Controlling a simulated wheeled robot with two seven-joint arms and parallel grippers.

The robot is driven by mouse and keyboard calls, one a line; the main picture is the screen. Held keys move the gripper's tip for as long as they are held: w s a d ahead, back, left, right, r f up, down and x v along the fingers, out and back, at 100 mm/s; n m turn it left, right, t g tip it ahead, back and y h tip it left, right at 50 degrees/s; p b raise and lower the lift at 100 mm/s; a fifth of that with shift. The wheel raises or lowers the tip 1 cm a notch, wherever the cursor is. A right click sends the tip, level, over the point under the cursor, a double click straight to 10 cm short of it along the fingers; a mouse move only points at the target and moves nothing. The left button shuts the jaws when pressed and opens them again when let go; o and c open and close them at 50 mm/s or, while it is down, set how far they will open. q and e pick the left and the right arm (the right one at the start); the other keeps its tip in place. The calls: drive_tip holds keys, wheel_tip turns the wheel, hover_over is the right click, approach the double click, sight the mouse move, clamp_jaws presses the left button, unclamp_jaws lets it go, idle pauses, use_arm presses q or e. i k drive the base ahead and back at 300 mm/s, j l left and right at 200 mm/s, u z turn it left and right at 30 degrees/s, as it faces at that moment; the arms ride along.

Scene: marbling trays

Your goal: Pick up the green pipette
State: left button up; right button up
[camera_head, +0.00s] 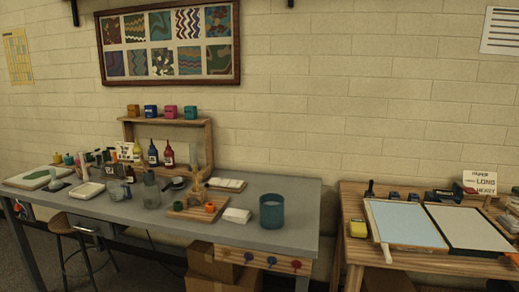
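I cannot pick out a green pipette for certain; the tabletop items are too small and crowded to tell. A cluster of small bottles and tools stands at the left of the long grey table (290,240), some of them dark or greenish. A white tray with a green patch (38,178) lies at the table's far left end. Neither of my grippers is in view.
A teal cup (272,211) stands near the table's right end. A wooden board (185,214) holds small orange items. A wooden shelf (205,132) stands behind. A stool (75,226) is at the front left. A second wooden table (352,192) holds two flat panels.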

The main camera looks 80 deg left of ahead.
sight(104, 154)
drive_tip(key=u, duration=3.85)
